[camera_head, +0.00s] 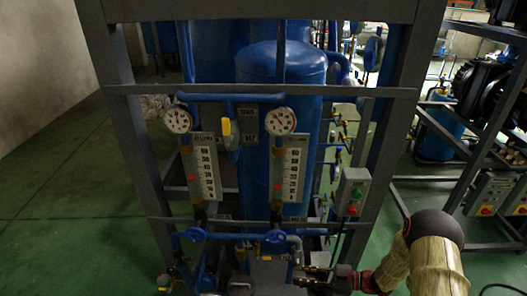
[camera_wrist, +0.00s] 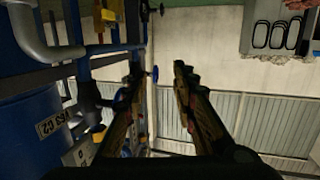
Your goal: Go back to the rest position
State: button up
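My gripper (camera_wrist: 160,76) shows in the wrist view with its two fingers spread apart and nothing held between them. In the head view my gripper (camera_head: 312,275) is at the lower right of the skid, by the low pipes. My arm reaches in from the right in a pale patterned sleeve.
A grey steel frame (camera_head: 250,90) surrounds a blue tank (camera_head: 290,65). More machinery (camera_head: 485,90) stands at right. Green floor (camera_head: 70,190) is clear at left.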

jog(key=w+d+f+m+t+h, duration=0.2)
jog(key=w+d+f+m+h, duration=0.15)
jog(key=d+h, duration=0.2)
jog(key=w+d+f+m+t+h, duration=0.1)
jog(key=w+d+f+m+h, duration=0.1)
jog(key=w+d+f+h, duration=0.35)
jog(key=s+d+r+m+g+h, duration=0.2)
jog(key=s+d+r+m+h, duration=0.4)
jog(key=d+r, duration=0.6)
jog(key=s+a+r+m+g+h+b, duration=0.1)
jog(key=s+a+r+m+g, duration=0.1)
jog(key=s+r, duration=0.6)
jog(key=s+a+r+m+g+b, duration=0.1)
jog(key=s+a+r+m+g, duration=0.1)
jog(key=s+r, duration=0.55)
jog(key=s+a+r+t+y+b, duration=0.1)
jog(key=s+a+r+t, duration=0.3)
jog(key=s+a+r, duration=0.8)
jog(key=shift+a+r+t+y, duration=0.3)
jog(key=shift+a+r+y, duration=0.35)
jog(key=shift+a, duration=0.2)
